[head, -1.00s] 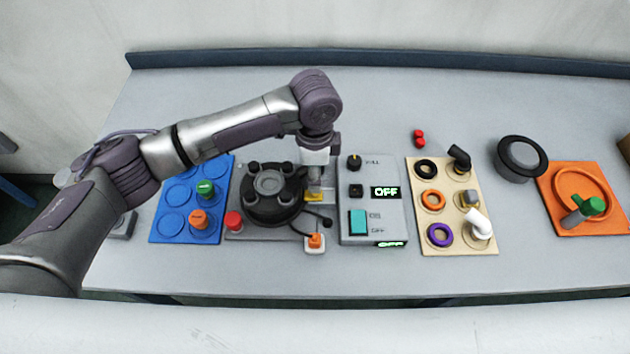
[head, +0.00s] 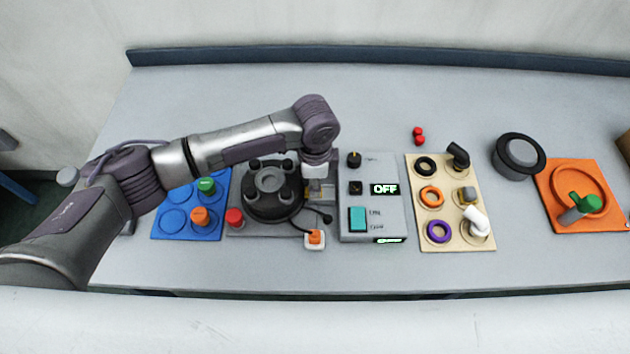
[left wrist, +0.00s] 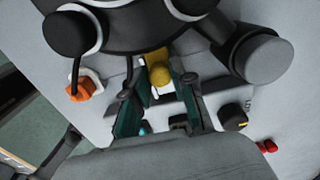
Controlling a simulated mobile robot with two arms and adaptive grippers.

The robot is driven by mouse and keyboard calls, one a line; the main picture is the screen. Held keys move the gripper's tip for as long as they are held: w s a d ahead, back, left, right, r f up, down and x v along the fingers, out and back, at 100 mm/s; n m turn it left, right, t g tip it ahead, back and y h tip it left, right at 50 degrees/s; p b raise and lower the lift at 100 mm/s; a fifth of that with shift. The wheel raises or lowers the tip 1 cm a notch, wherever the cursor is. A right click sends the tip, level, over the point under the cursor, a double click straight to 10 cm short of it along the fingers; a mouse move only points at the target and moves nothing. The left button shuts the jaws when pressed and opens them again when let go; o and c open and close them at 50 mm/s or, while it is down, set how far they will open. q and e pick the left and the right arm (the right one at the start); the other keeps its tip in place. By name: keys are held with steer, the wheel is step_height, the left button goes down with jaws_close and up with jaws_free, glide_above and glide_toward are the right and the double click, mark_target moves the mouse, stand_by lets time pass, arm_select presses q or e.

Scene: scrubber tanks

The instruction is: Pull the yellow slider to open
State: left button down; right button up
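In the left wrist view, the two fingers of my left gripper (left wrist: 160,80) are apart, one on each side of the yellow knob. Narrow gaps seem to show beside it; whether either finger touches it is hard to tell. My right gripper is out of view.
A grey control box (head: 372,205) reading OFF stands close right of my left gripper. A blue tray (head: 163,232) with green and orange knobs lies left of the tank. An orange plug (head: 314,238) sits in front. A beige board (head: 457,238) lies farther right.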

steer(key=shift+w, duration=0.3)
arm_select(q)
steer(key=shift+d, duration=1.55)
steer(key=c, duration=1)
jaws_free()
steer(key=shift+o, duration=0.2)
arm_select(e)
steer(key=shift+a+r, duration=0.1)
arm_select(q)
steer(key=shift+r, duration=0.25)
step_height(320, 180, up, 12)
steer(key=shift+f, duration=0.25)
